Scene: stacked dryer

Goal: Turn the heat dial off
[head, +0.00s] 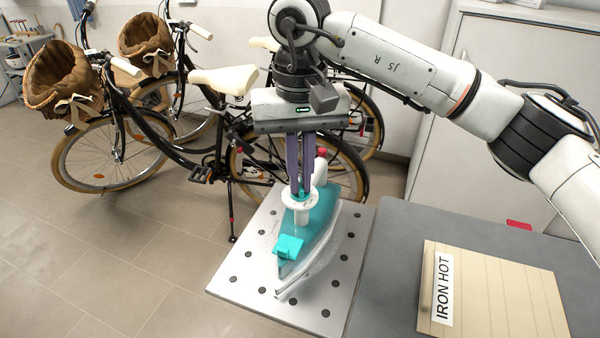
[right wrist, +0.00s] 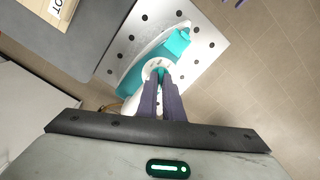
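A teal and white iron (head: 318,225) lies on a pale metal plate with dark round holes (head: 240,262). Its round white heat dial (head: 288,202) sits on a short white post on top; it also shows in the right wrist view (right wrist: 150,67). My right gripper (head: 301,192) points down from above, its purple fingers close together with their tips at the dial's middle. They appear closed on the dial's grip, which they mostly hide. The dial's markings are too small to read.
A grey worktop (head: 398,260) adjoins the plate on the right, bearing a tan board (head: 505,295) with an "IRON HOT" label (head: 443,290). Bicycles (head: 150,130) stand behind. A white cabinet (head: 440,165) is at the back right. Open tiled floor lies left.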

